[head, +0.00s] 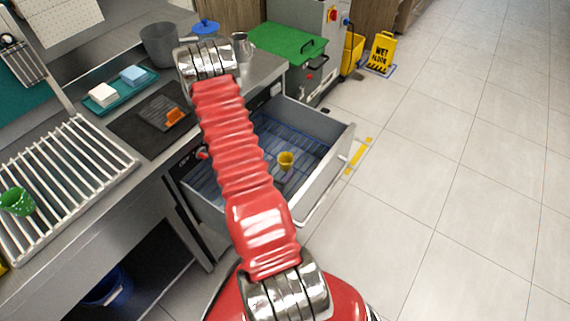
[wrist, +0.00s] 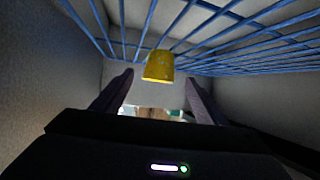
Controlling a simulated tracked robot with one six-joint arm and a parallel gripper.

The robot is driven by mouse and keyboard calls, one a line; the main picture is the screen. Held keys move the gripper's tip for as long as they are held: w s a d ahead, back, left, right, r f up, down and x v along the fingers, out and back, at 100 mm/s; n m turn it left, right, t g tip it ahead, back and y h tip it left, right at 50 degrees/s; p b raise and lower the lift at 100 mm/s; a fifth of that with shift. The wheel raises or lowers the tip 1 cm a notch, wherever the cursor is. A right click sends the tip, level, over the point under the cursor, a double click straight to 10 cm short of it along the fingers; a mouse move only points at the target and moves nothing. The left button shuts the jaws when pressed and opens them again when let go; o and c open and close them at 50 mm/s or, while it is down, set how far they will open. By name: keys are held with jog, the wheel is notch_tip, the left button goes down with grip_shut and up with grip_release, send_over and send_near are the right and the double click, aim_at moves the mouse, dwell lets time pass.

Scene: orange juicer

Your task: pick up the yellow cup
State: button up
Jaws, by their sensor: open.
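The yellow cup (head: 286,160) is inside the open drawer (head: 333,160), over a blue wire rack (head: 268,137). In the wrist view the cup (wrist: 158,66) is ahead of my gripper (wrist: 158,82), centred between its two dark fingers and beyond their tips. My gripper is open and empty. The wire rack (wrist: 225,22) runs across the top of the wrist view.
Drawer walls stand close on both sides in the wrist view. On the counter are a green cup (head: 17,201) on a metal grate, a grey pot (head: 163,44) and a teal tray (head: 119,96) with two sponges. A wet floor sign (head: 381,52) stands on the open floor.

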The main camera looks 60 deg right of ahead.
aim_at(283, 165)
jog(key=shift+d+f, duration=0.4)
jog(key=shift+d, duration=0.15)
jog(key=shift+x, duration=3.15)
jog(key=shift+c, duration=0.2)
jog(key=c, duration=1)
